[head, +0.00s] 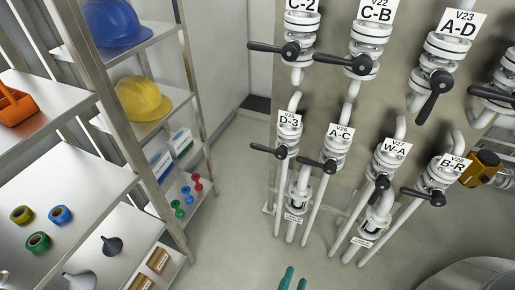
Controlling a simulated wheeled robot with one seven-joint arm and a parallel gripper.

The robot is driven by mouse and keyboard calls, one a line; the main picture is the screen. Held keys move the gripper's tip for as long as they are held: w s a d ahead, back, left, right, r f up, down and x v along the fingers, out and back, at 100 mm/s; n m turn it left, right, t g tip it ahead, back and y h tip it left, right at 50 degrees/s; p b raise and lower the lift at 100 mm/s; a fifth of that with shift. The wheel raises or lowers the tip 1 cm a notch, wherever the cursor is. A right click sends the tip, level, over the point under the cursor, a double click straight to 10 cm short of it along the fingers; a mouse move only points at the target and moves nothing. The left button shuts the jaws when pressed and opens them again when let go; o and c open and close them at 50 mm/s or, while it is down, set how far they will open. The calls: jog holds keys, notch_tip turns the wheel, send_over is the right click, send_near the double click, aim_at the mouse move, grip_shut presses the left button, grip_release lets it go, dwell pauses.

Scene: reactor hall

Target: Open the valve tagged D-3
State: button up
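The valve tagged D-3 (288,133) is on a thin white pipe at the left of the lower row, in the head view. Its white tag reads V25 D-3. Its black lever (266,150) points left, across the pipe. Two teal prongs at the bottom edge look like the fingertips of my gripper (293,282). They are well below the valve and apart from it. The rest of the gripper is out of frame, and I cannot tell how far it is open.
Valves A-C (337,147), W-A (390,160) and B-R (440,177) stand to the right. Valves C-2 (299,37), C-B (366,50) and A-D (443,62) are above. Metal shelves (180,100) with helmets stand left. Floor (235,170) between shelves and pipes is clear.

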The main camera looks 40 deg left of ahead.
jog(key=w+a+r+m+y, duration=0.2)
jog(key=w+a+m+y, duration=0.1)
jog(key=w+a, duration=1.05)
jog(key=m+g+y, duration=0.2)
jog(key=m+y, duration=0.1)
jog(key=m, duration=0.1)
send_near(258, 146)
jog(key=x, duration=0.7)
jog(key=f+x, duration=0.1)
jog(key=x, duration=0.3)
